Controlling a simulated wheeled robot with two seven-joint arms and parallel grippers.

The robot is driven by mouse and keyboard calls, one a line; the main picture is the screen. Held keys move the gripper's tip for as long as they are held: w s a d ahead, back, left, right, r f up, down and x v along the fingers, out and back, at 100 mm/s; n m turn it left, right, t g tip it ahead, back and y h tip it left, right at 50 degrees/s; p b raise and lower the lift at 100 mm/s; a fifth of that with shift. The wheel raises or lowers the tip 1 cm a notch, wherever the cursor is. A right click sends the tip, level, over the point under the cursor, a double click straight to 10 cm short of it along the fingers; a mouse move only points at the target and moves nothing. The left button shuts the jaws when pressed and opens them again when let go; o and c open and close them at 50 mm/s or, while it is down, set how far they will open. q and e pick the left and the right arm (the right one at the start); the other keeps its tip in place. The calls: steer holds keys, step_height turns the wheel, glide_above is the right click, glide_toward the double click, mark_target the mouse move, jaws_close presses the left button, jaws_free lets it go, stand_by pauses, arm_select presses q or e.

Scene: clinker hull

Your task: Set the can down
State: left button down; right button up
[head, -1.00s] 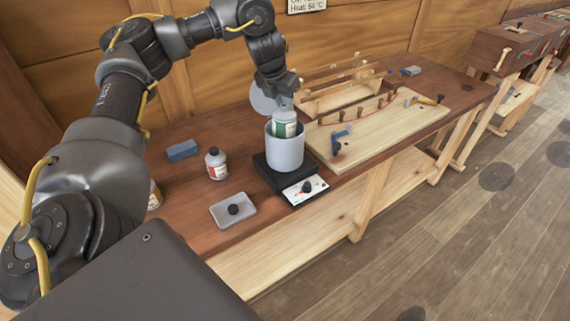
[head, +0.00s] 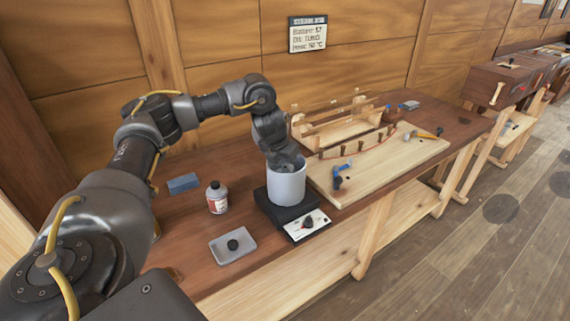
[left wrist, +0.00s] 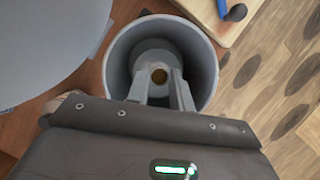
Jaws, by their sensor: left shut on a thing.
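The can (left wrist: 153,57) shows in the left wrist view as a pale round top with a brownish centre, down inside a grey pot (left wrist: 204,70). My left gripper (left wrist: 160,86) is shut on it, with its fingers reaching into the pot. In the head view, the pot (head: 286,186) stands on a black heater base (head: 283,215), and my left gripper (head: 285,162) is at its mouth. The can is hidden there by the pot wall and gripper. Whether its bottom touches the pot floor cannot be seen. My right gripper is not in view.
A pale board (head: 390,160) with pegs and tools is on the right. Bare bench shows between the bottle and heater.

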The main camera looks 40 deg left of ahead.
arm_select(q)
steer(key=shift+f, duration=0.15)
steer(key=c, duration=1.2)
jaws_free()
steer(key=shift+c, duration=0.2)
steer(key=shift+s+r, duration=0.15)
steer(key=shift+r, duration=0.25)
steer(key=p+v, duration=0.1)
steer(key=v, duration=1)
steer(key=shift+p, duration=0.3)
steer(key=shift+s+d+r, duration=0.1)
steer(key=shift+s, duration=0.05)
